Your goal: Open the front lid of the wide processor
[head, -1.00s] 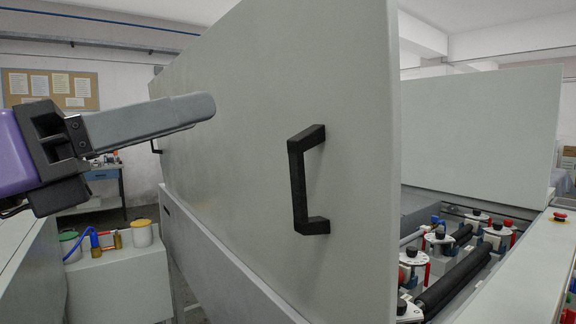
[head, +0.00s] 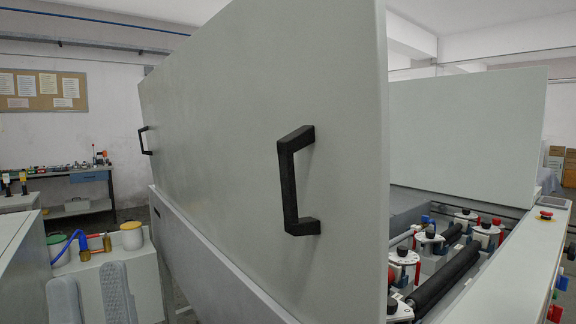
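The front lid (head: 230,140) of the wide processor is a large pale grey panel. It stands raised and steeply tilted, with the machine's inside showing to its right. A black handle (head: 290,185) is on the lid's near end, and a second black handle (head: 145,140) is at its far end. My gripper (head: 92,295) is at the lower left, with two grey fingers pointing up and a gap between them. It is empty and apart from the lid and both handles. The gripper's base is out of the picture.
Rollers (head: 445,280) and red-knobbed fittings lie inside the open machine. A second raised panel (head: 465,130) stands behind them. A red button (head: 546,214) is on the right edge. A grey cabinet with pots (head: 131,236) and a blue hose stands at left, near my gripper.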

